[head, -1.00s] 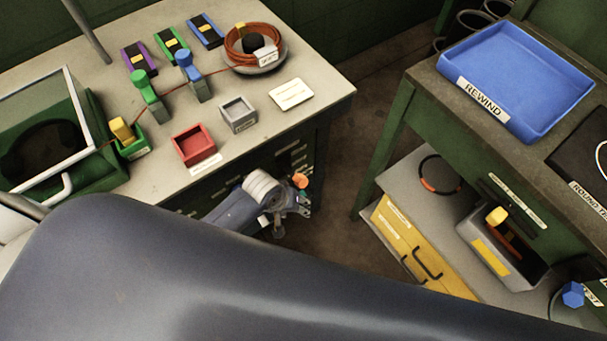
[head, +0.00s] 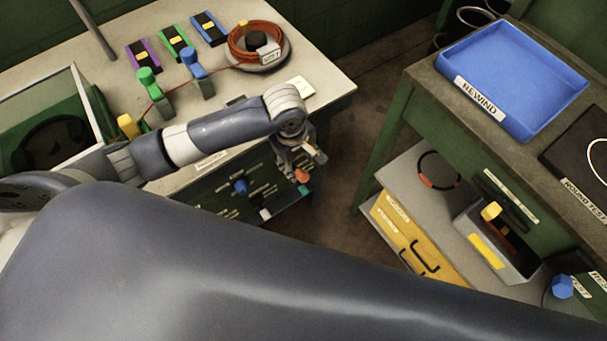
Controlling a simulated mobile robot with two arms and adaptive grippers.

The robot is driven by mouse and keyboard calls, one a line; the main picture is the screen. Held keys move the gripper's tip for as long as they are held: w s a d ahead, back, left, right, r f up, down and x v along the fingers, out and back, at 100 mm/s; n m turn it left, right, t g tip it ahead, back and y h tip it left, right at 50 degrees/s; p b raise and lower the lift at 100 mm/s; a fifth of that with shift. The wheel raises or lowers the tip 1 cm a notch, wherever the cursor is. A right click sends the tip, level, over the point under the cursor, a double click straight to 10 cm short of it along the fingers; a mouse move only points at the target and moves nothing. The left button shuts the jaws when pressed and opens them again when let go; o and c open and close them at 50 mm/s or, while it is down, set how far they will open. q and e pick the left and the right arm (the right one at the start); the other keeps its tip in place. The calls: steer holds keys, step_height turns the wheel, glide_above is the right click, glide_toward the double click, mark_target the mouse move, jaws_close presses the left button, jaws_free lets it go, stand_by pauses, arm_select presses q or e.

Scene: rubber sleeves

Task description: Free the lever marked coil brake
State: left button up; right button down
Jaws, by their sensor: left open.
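No label reading coil brake can be made out, so I cannot tell which lever bears it. On the left bench stand a green-topped lever (head: 148,84) and a blue-topped lever (head: 194,66). On the bench's dark green front panel (head: 222,200), among small unreadable labels, are a blue knob (head: 240,187) and an orange knob (head: 302,176). My left gripper (head: 300,158) is open, in front of the bench edge and just above the orange knob in the picture; I cannot tell whether they touch. My right gripper is not in view.
An orange wire coil (head: 240,47) sits at the bench's back. Purple, green and blue-edged blocks (head: 175,43) lie beside it. My left arm covers the bench's front part. At right are a blue REWIND tray (head: 510,85) and a yellow drawer unit (head: 405,235). Floor between is clear.

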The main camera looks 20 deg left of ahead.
mark_target(303, 175)
arm_select(q)
steer(key=f, duration=0.6)
steer(key=w+f, duration=0.1)
steer(key=f, duration=0.2)
steer(key=shift+d+f, duration=0.35)
steer(key=shift+f, duration=0.05)
jaws_close()
